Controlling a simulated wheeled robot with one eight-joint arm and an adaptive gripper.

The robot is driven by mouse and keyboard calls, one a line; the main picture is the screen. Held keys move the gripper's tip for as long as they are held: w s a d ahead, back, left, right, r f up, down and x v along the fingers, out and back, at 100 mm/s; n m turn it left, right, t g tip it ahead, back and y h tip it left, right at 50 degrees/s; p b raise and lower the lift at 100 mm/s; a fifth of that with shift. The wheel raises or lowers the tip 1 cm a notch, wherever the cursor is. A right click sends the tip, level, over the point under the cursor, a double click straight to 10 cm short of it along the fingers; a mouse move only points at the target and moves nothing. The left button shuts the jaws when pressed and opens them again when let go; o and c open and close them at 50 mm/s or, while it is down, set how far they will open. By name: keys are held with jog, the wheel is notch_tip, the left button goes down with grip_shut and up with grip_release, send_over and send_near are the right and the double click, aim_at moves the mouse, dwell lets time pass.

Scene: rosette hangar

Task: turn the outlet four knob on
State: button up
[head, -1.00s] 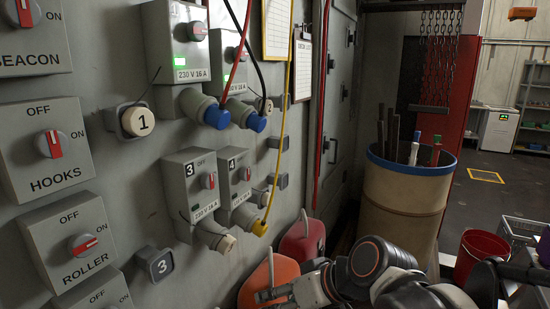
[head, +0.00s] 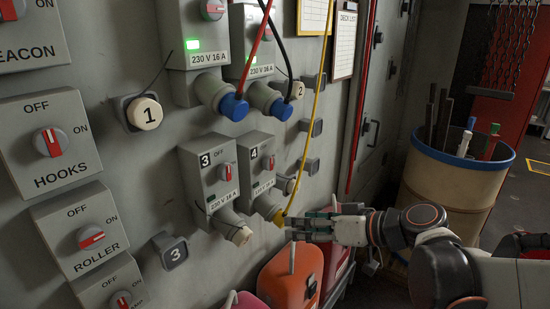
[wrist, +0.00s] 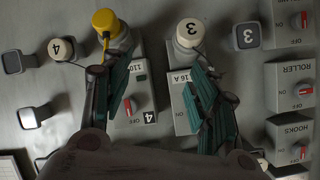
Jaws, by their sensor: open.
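The outlet four box (head: 258,180) is grey with a "4" label, on the wall right of the outlet three box (head: 207,180). Its red-marked knob (head: 271,162) stands upright; the knob also shows in the wrist view (wrist: 129,106), by the word OFF. Its small indicator window (wrist: 140,77) looks dark. A yellow plug (wrist: 104,20) with a yellow cable sits in outlet four's socket. My gripper (head: 292,228) is open and empty, low and right of the box in the head view. In the wrist view (wrist: 150,85) its fingers spread wide, with the knob between them, nearer the left finger.
Above are two outlets with lit green windows (head: 193,44) and blue plugs (head: 234,106). Switches for HOOKS (head: 50,142) and ROLLER (head: 90,237) are left. An orange container (head: 290,278) stands below my gripper. A blue-rimmed barrel (head: 445,195) stands right.

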aim_at(272, 163)
jog(key=w+d+r+n+t+y+p, duration=0.2)
jog(key=w+d+r+t+y+p, duration=0.15)
jog(key=w+r, duration=0.35)
jog(key=x, duration=0.4)
jog(key=b+x, duration=0.1)
jog(key=x, duration=0.4)
jog(key=b+x, duration=0.1)
jog(key=x, duration=0.4)
jog(key=shift+w+d+f, duration=0.3)
jog(key=shift+w+f, duration=0.1)
jog(key=shift+w, duration=0.05)
jog(key=c, duration=1.1)
